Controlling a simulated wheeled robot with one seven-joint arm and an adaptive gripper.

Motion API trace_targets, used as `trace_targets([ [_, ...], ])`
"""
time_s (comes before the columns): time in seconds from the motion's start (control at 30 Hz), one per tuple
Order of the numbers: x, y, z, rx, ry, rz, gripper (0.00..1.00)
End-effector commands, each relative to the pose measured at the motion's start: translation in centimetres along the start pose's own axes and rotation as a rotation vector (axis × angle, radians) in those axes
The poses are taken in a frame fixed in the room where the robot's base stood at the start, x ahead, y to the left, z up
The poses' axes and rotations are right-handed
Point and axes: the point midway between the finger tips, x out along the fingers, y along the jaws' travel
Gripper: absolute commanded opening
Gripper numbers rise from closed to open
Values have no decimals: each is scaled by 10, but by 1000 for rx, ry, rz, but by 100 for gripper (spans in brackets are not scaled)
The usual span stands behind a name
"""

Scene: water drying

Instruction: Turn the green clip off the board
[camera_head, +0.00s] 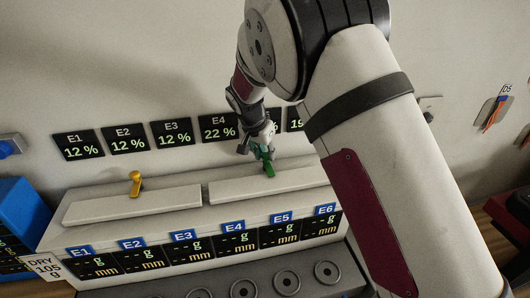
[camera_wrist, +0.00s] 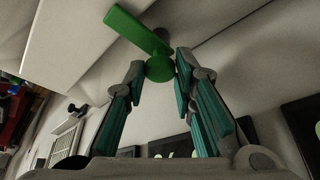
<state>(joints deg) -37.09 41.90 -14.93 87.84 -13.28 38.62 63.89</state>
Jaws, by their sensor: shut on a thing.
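The green clip (camera_wrist: 138,30) sits on the right-hand white board in the wrist view, with a round hub and a flat arm pointing to the upper left. My gripper (camera_wrist: 160,70) is shut on its round hub, with one teal-padded finger on each side. In the head view the green clip (camera_head: 268,168) shows small at the end of my gripper (camera_head: 262,152), on the right-hand white board (camera_head: 290,182). My fingers hide part of the clip there.
A yellow clip (camera_head: 135,183) stands on the left-hand white board (camera_head: 130,205). Dark percentage displays (camera_head: 128,138) hang on the wall behind. Labelled readouts (camera_head: 190,249) line the front, above a grey ledge with round holes (camera_head: 243,289). A blue box (camera_head: 22,208) stands at left.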

Motion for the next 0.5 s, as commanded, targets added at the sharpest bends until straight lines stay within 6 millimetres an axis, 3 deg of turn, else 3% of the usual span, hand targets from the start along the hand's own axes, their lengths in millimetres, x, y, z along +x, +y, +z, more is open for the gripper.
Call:
trace_targets([
  [0.5, 1, 4, -2, -334, -1, -141, 0],
])
